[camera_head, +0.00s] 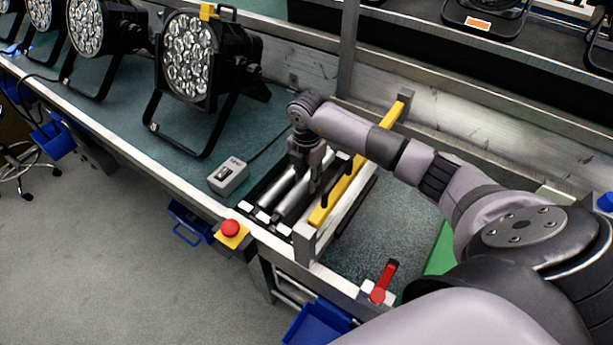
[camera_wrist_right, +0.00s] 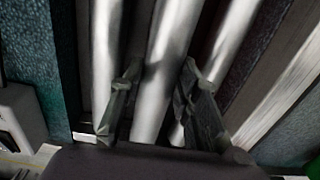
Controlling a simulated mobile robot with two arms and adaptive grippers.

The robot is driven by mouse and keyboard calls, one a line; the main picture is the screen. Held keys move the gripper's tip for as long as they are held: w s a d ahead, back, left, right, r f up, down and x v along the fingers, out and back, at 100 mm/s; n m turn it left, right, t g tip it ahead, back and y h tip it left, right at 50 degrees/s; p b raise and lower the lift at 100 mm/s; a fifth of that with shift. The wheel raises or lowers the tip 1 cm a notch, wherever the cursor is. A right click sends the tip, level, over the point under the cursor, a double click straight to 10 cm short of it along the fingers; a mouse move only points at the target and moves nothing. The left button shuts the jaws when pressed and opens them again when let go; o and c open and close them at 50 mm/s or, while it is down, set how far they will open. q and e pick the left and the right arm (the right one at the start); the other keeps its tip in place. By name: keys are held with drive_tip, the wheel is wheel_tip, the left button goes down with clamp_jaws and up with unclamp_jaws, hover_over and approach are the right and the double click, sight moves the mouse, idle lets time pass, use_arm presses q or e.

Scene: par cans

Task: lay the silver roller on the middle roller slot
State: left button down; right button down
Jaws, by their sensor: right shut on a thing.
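The silver roller (camera_wrist_right: 168,50) runs between the two dark fingers of my right gripper (camera_wrist_right: 158,88) in the right wrist view. The gripper is shut on it. In the head view my right gripper (camera_head: 308,182) points down at the roller rack, and its fingers hide part of the rollers. Another silver roller (camera_wrist_right: 106,45) lies to the left and a third (camera_wrist_right: 228,50) to the right, partly behind a finger. The held roller is roughly in line with them, between the two. The middle roller slot is hidden beneath it; I cannot tell whether the roller touches it. My left gripper is out of view.
A yellow bar (camera_head: 345,190) on a metal frame stands close right of the rack. A grey control box (camera_head: 228,176) sits to the left. A red button (camera_head: 230,228) is at the bench's front edge. A stage light (camera_head: 190,60) stands behind, on the left.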

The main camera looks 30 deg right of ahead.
idle(0.6)
drive_tip(key=c, duration=1.1)
unclamp_jaws()
